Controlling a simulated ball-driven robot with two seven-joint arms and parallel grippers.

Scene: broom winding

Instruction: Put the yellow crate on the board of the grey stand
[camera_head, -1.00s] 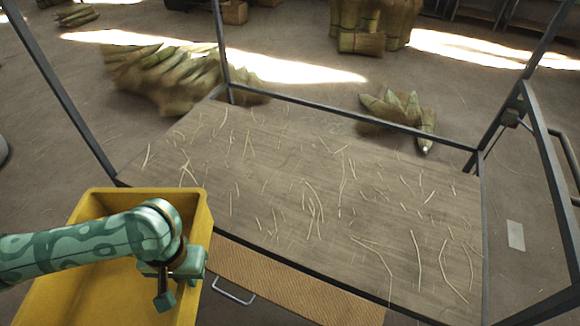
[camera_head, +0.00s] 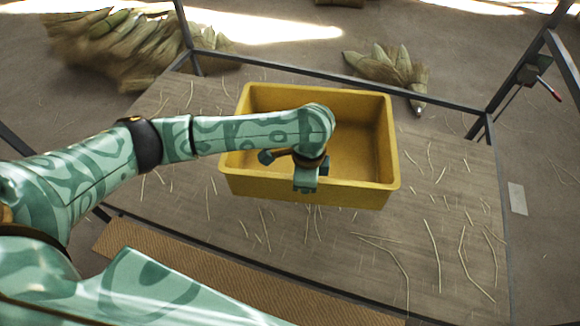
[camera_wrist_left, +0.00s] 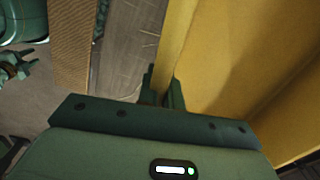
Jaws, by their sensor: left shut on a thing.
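The yellow crate (camera_head: 262,188) is over the middle of the straw-strewn board (camera_head: 165,215) of the grey stand (camera_head: 187,40) in the head view. It looks roughly level and empty; whether its bottom touches the board I cannot tell. My left gripper (camera_head: 308,178) is shut on the crate's near wall. The wrist view shows the fingers (camera_wrist_left: 163,88) around the crate rim (camera_wrist_left: 175,45). A green gripper, seemingly my right one (camera_wrist_left: 14,66), shows at the left edge of the wrist view; its jaw state is unclear.
Grey posts rise at the board's corners, and a low rail runs along its back edge. A woven brown strip (camera_head: 200,270) lies along the front. Straw bundles (camera_head: 130,45) and a smaller bundle (camera_head: 390,70) lie on the floor behind. The board's right part is bare apart from loose straws.

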